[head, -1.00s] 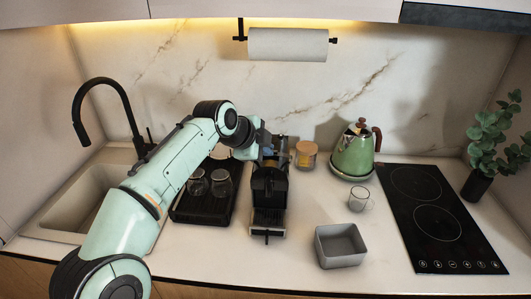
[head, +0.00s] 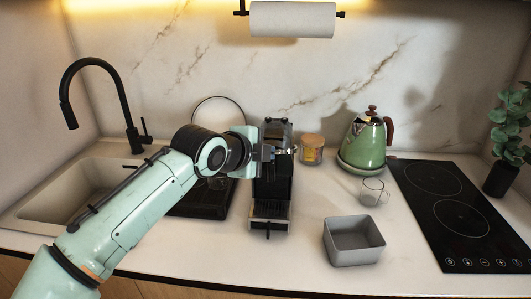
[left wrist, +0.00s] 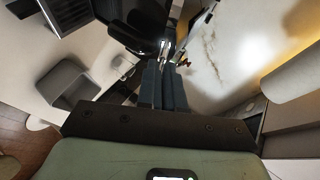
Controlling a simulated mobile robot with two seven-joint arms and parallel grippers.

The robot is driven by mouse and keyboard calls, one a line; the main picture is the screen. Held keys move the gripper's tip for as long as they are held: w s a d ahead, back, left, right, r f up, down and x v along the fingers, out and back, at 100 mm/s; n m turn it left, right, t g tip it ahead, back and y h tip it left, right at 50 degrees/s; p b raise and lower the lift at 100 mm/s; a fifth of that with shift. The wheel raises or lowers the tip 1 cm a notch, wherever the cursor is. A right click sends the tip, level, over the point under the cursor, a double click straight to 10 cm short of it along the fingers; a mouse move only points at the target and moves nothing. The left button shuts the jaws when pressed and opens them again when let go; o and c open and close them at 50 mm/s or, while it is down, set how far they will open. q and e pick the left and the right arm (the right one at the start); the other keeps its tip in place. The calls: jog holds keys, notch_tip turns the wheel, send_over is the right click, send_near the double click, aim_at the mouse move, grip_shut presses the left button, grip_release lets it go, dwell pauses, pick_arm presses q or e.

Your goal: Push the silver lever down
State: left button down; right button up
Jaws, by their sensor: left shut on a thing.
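The black and silver coffee machine (head: 272,187) stands upright on the counter in the middle of the head view. Its silver lever (left wrist: 166,46) shows as a bright piece just beyond the fingertips in the left wrist view. A small bright part of it seems to show at the machine's upper right (head: 290,150). My left gripper (head: 268,152) is at the upper front of the machine, coming from the left. Its fingers (left wrist: 165,72) are shut on the silver lever; the exact contact is hard to see. My right gripper is not in view.
To the right are a wooden-lidded jar (head: 312,149), a green kettle (head: 364,143), a glass cup (head: 373,191) and a grey box (head: 353,241).

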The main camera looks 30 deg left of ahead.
pick_arm(q)
jog(key=shift+f, duration=0.1)
dwell(0.3)
jog(key=c, duration=1.3)
grip_release()
jog(key=shift+s, duration=0.1)
jog(key=p+v, duration=0.1)
jog(key=v, duration=1.2)
